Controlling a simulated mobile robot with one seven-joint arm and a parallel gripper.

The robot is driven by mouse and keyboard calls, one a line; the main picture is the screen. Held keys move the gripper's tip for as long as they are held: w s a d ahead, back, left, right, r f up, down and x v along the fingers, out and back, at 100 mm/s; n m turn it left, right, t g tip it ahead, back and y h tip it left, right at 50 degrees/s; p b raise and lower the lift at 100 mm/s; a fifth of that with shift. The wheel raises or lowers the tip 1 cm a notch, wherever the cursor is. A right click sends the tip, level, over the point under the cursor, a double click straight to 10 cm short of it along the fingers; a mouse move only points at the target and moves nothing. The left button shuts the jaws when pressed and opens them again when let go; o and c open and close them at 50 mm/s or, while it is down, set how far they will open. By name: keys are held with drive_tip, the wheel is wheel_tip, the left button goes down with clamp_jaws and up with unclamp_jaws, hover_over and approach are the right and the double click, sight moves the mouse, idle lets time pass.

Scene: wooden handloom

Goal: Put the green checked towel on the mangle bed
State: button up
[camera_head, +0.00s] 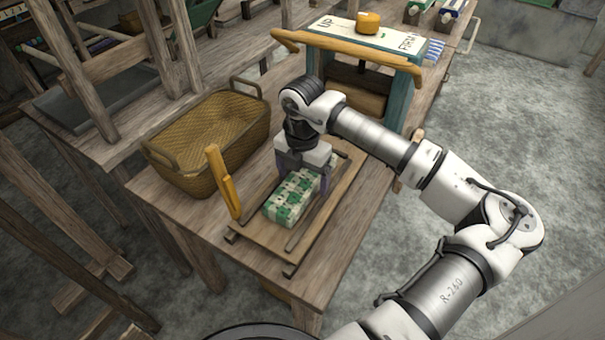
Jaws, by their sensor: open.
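The green and white checked towel (287,203) is a folded block lying on a wooden board with two dark rails, which looks like the mangle bed (262,234). My gripper (304,176) points down at the far end of the towel. Its jaws are open, with a finger showing on either side of the towel's end. I cannot tell whether the fingers touch it. My gripper hides the far end of the towel and part of the board behind it.
A woven basket (212,140) stands left of the board. An upright orange handle (222,182) rises at the board's left edge. Behind stands a teal-framed press (314,65) with an orange bar (345,56). Wooden loom posts (75,70) fill the left. The table's front right corner is clear.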

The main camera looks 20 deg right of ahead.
sight(302, 179)
wheel_tip(302, 179, up, 12)
drive_tip(key=b, duration=0.2)
drive_tip(key=shift+r, duration=0.1)
idle(1.3)
